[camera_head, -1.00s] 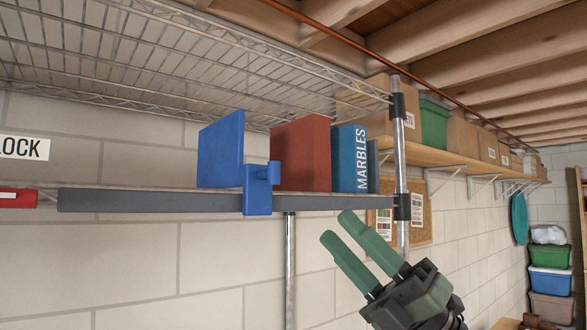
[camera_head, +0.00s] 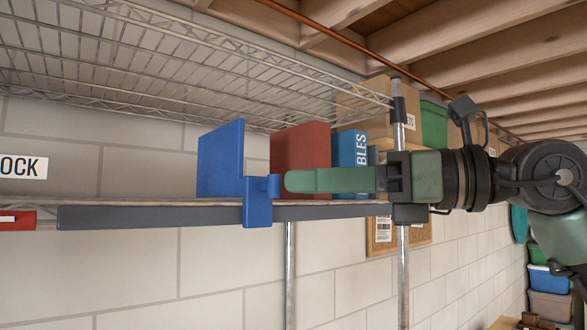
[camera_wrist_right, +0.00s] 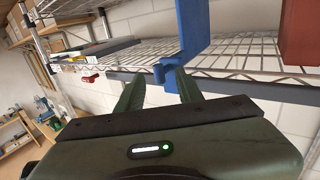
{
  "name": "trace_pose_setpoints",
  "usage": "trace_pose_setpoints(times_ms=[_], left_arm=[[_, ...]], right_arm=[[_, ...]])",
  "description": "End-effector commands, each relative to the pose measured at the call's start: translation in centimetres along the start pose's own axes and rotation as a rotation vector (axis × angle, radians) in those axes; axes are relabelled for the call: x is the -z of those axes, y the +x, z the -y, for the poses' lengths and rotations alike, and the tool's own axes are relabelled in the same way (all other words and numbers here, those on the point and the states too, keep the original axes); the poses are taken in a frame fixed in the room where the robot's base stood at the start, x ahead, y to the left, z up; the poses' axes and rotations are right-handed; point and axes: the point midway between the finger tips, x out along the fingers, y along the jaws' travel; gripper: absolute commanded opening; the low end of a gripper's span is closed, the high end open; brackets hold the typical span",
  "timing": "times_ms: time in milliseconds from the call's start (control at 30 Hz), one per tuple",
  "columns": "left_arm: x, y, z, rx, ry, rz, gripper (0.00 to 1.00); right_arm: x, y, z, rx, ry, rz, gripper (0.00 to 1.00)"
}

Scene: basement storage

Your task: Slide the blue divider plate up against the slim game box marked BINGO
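The blue divider plate (camera_head: 220,162) stands upright on the wire shelf, with a blue clip and knob (camera_head: 262,189) at the shelf's front edge. In the right wrist view the plate (camera_wrist_right: 194,25) hangs over its clip, just beyond the fingers. My right gripper (camera_head: 290,181) points left, its fingertips close to the knob. In the wrist view its two green fingers (camera_wrist_right: 160,76) are apart, with the knob between or just past the tips; contact cannot be told. A red box (camera_head: 300,150) stands right of the plate. No BINGO lettering is readable. My left gripper is out of view.
A blue MARBLES box (camera_head: 349,149) stands right of the red box, partly behind my right gripper. A grey shelf-edge strip (camera_head: 150,216) runs along the front. A metal post (camera_head: 398,135) stands at right. The shelf left of the plate is clear up to a red item (camera_head: 18,220).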

Motion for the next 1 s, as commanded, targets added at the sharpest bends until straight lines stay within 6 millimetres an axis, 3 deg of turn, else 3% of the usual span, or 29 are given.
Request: trace_pose_setpoints(times_ms=[200, 533, 667, 1000], left_arm=[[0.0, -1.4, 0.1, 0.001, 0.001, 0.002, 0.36], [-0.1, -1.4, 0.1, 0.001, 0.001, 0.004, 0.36], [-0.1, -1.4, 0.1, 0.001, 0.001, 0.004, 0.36], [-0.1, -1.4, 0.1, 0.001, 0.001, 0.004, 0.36]], right_arm=[[-0.2, 2.5, -0.1, -0.001, -0.001, 0.0, 0.36], [0.0, 2.9, -0.1, -0.002, 0.0, 0.001, 0.36], [0.0, 2.9, -0.1, -0.002, 0.0, 0.001, 0.0], [0.0, 2.9, -0.1, -0.002, 0.0, 0.001, 0.0]])
